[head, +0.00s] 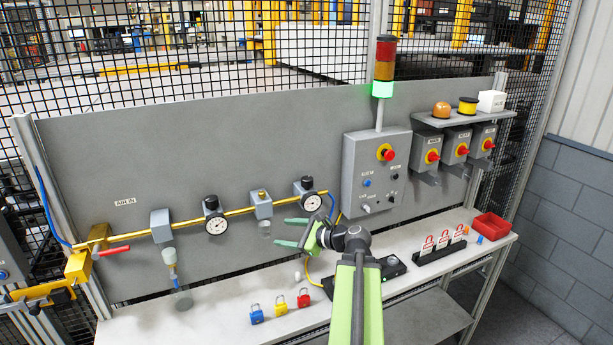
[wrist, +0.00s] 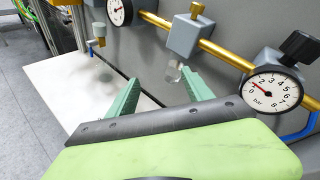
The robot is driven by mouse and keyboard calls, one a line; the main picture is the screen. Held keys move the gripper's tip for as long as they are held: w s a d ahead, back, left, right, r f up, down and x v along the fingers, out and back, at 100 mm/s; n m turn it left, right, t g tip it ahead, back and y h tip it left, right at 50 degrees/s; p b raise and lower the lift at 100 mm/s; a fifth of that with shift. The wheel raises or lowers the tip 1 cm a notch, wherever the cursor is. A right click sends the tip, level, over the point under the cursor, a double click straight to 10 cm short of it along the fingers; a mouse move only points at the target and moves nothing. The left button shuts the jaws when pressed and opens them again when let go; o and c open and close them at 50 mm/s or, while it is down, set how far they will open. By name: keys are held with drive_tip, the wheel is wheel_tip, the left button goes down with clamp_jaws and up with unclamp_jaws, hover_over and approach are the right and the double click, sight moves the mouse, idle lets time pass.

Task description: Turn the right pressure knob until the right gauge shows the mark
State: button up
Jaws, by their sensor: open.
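The right gauge (head: 312,202) is a round white dial on the brass pipe, with a black knob (head: 307,183) just above it. In the wrist view the right gauge (wrist: 275,96) reads in bar, with a red needle pointing up and left; I cannot make out a target mark. The black knob (wrist: 299,47) shows at the right edge there. My gripper (head: 285,232) is open and empty, below and left of the right gauge. In the wrist view its green fingers (wrist: 160,78) point toward the panel, apart from the knob.
A left gauge (head: 216,224) and a grey block with brass top (head: 262,204) sit along the pipe (head: 240,211). The bench holds padlocks (head: 280,308) and a red bin (head: 491,226). A switch box (head: 375,170) stands right of the gauges. Bench left of my gripper is mostly clear.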

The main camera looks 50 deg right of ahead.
sight(312, 184)
drive_tip(key=s+d+r+m+t+h, duration=0.25)
drive_tip(key=s+d+r+m, duration=0.2)
drive_tip(key=d, duration=0.25)
drive_tip(key=s+d+r+m+t+h, duration=0.1)
drive_tip(key=s+d+r+m+h, duration=0.2)
drive_tip(key=s+d+r+m, duration=0.25)
drive_tip(key=shift+n, duration=0.5)
drive_tip(key=w+d, duration=0.1)
drive_tip(key=w, duration=0.4)
drive_tip(key=w+d+f, duration=0.1)
drive_tip(key=w, duration=0.5)
drive_tip(key=w+d, duration=0.1)
drive_tip(key=w, duration=0.5)
drive_tip(key=shift+w+d+f+p, duration=0.1)
drive_tip(key=shift+d+f+p, duration=0.15)
drive_tip(key=shift+p, duration=0.15)
clamp_jaws()
drive_tip(key=shift+d+y, duration=0.1)
drive_tip(key=shift+y, duration=0.35)
